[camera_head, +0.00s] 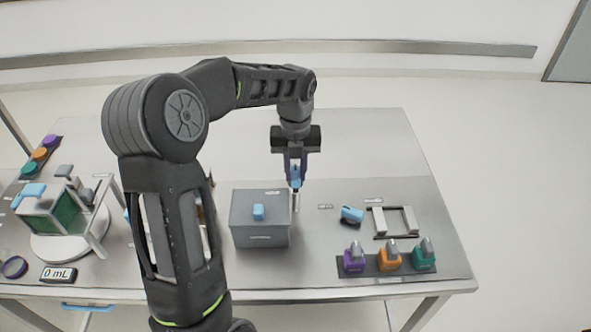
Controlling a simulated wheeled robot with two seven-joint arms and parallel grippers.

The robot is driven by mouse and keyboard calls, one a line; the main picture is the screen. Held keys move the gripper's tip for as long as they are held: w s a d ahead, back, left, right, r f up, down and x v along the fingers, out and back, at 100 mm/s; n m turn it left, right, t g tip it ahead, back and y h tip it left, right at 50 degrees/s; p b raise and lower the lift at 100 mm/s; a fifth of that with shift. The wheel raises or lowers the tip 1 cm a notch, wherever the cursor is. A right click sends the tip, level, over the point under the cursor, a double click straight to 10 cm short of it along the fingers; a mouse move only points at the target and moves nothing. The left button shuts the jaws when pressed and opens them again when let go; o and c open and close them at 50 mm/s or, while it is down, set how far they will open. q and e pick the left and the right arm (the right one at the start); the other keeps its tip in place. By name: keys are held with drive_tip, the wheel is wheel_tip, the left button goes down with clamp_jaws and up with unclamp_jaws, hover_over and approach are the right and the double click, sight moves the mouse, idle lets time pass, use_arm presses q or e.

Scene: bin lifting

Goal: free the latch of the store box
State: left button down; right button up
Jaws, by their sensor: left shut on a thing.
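The store box (261,236) is a grey box with a closed lid and a small blue knob (258,212) on top, standing mid-table. My left gripper (296,182) points down at the box's back right corner. It is shut on a small blue piece (297,172), with a thin pale metal part (295,202) below it along the box's right side. I cannot tell whether this piece is the latch or a separate tool. Contact with the box is unclear. My right gripper is not in view.
Right of the box lie a blue object (352,214), a pale bracket frame (377,222) and a dark rack (387,266) of purple, orange and green items. Left stand a green-panelled apparatus (62,222) on a white disc and a "0 mL" display (58,274). My left arm hides the table's middle left.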

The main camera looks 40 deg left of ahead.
sight(296, 174)
use_arm(q)
drive_tip(key=c, duration=1.2)
unclamp_jaws()
drive_tip(key=shift+c, duration=0.2)
drive_tip(key=shift+r+b, duration=0.7)
drive_tip(key=shift+r, duration=3.2)
